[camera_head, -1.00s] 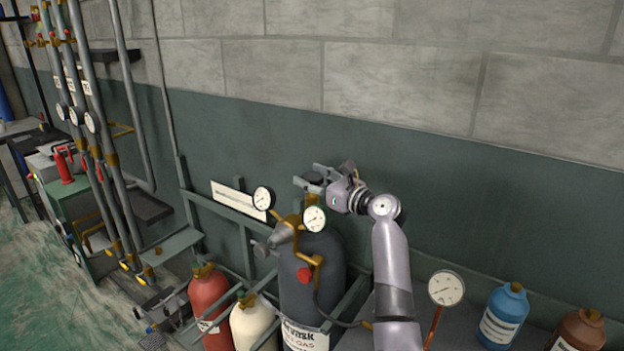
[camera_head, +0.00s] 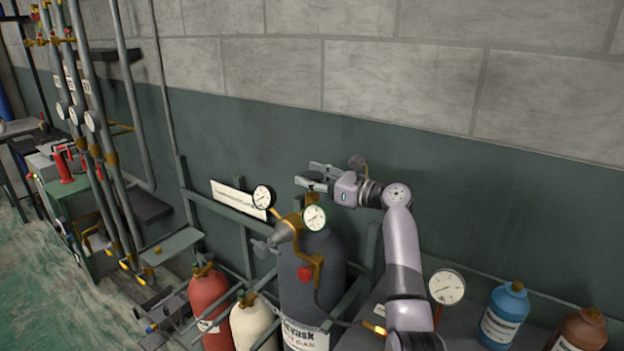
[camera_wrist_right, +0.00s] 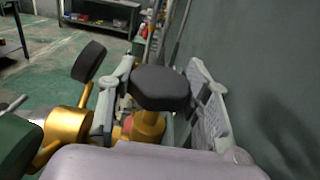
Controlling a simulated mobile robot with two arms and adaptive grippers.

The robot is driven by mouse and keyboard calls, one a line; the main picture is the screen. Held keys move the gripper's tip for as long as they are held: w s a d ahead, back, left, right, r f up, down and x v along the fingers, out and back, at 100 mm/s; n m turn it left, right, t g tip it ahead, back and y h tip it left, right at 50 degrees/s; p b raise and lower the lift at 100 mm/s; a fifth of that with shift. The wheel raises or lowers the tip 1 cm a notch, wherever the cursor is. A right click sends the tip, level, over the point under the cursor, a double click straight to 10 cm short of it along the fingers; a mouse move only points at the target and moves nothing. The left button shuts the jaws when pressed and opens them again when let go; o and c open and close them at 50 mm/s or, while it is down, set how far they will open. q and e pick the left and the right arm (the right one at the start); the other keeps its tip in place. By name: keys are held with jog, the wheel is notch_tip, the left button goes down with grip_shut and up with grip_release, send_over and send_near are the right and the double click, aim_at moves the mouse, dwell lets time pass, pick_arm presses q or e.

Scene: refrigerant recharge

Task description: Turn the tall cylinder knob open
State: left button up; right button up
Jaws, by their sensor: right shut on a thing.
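The tall dark grey cylinder (camera_head: 306,275) stands in a green rack, with a brass valve and two round gauges at its top. Its black knob (camera_wrist_right: 160,88) sits on a brass stem between the fingers in the right wrist view. My right gripper (camera_head: 314,178) is shut on the knob at the top of the cylinder; its fingers also show in the right wrist view (camera_wrist_right: 162,92), one on each side of the knob. In the head view the fingers mostly hide the knob. My left gripper is not in view.
A red cylinder (camera_head: 208,299) and a cream cylinder (camera_head: 253,324) stand left of the tall one. A gauge (camera_head: 446,287), a blue bottle (camera_head: 505,316) and a brown bottle (camera_head: 579,331) are at the right. The wall (camera_head: 460,190) is close behind my gripper.

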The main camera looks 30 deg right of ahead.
aim_at(312, 175)
jog(key=n+g+y, duration=0.1)
jog(key=n+y, duration=0.1)
jog(key=y, duration=0.1)
jog(key=shift+d+g+b, duration=0.1)
jog(key=shift+g+b, duration=0.25)
jog(key=shift+g, duration=0.05)
jog(key=shift+n+g+y+b, duration=0.75)
jog(key=shift+n+g+y, duration=0.6)
jog(key=shift+y, duration=0.25)
jog(key=shift+n, duration=0.25)
jog(key=o, duration=1.2)
jog(key=shift+r, duration=0.15)
notch_tip(312, 175, up, 10)
jog(key=shift+f, duration=0.15)
